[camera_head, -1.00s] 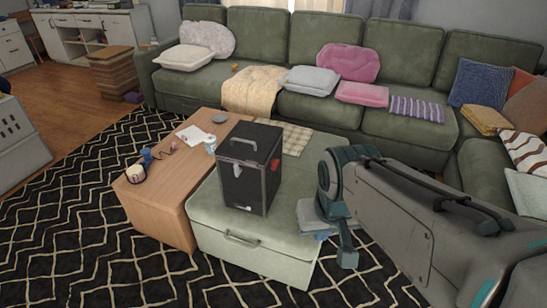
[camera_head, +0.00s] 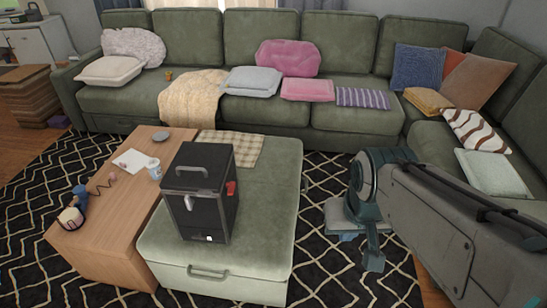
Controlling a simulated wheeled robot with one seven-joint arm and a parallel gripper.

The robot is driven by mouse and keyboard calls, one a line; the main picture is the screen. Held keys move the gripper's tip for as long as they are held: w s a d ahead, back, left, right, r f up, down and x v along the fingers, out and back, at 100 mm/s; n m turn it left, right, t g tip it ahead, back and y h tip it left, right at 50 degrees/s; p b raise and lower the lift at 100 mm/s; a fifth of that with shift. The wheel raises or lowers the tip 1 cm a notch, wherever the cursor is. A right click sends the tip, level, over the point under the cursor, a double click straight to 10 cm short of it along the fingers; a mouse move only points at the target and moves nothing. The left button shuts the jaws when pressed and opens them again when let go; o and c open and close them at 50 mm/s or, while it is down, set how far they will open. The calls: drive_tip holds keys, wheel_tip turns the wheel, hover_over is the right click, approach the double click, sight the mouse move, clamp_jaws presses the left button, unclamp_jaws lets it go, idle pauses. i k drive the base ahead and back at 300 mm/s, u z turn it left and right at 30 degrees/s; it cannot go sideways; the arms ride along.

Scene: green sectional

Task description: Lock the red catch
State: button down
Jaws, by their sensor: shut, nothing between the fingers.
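A pale catch (camera_head: 188,202) shows on the front face. My gripper (camera_head: 373,264) hangs at the end of my arm, to the right of the case and ottoman and well apart from both. Its fingers point down, shut and empty. Its far side is hidden by my arm.
A wooden table (camera_head: 110,230) stands left of the ottoman, holding a cup (camera_head: 154,170), paper and small items. The green sectional (camera_head: 355,120) runs along the back and right, with cushions. Patterned rug (camera_head: 325,275) lies open between ottoman and my gripper.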

sight(231, 186)
drive_tip(key=z, duration=0.2)
drive_tip(key=i, duration=0.85)
drive_tip(key=u, duration=0.55)
